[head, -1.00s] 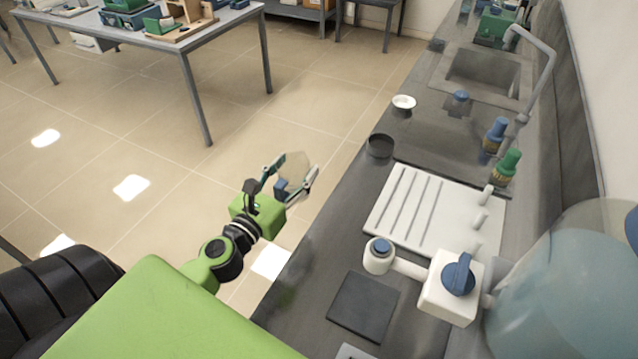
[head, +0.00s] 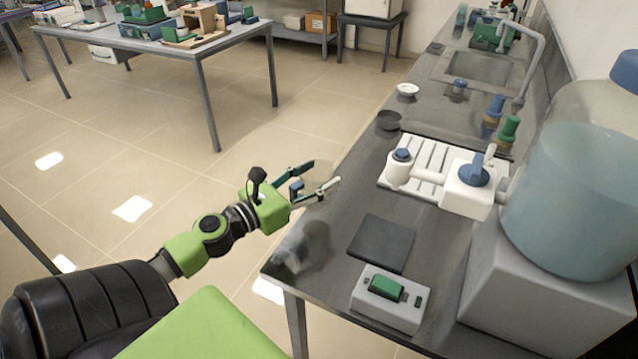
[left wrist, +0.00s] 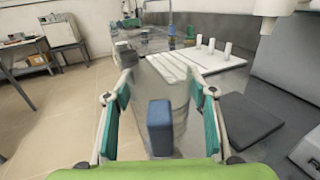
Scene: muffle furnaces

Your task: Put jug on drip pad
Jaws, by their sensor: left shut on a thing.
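My left gripper (head: 318,180) is shut on a clear, see-through jug (left wrist: 172,82), with the jug's blue handle (left wrist: 160,127) between the fingers in the left wrist view. In the head view the jug is faint against the floor and counter edge, and its blue handle (head: 296,188) shows between the fingers. The drip pad, which I take to be the dark square mat (head: 382,243), lies bare on the counter, to the right of and nearer than the gripper. It also shows in the left wrist view (left wrist: 245,118), right of the jug. My right gripper is not in view.
A large water tank (head: 575,195) with a white tap (head: 467,188) stands right of the pad. A white box with a green switch (head: 390,300) sits in front of the pad.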

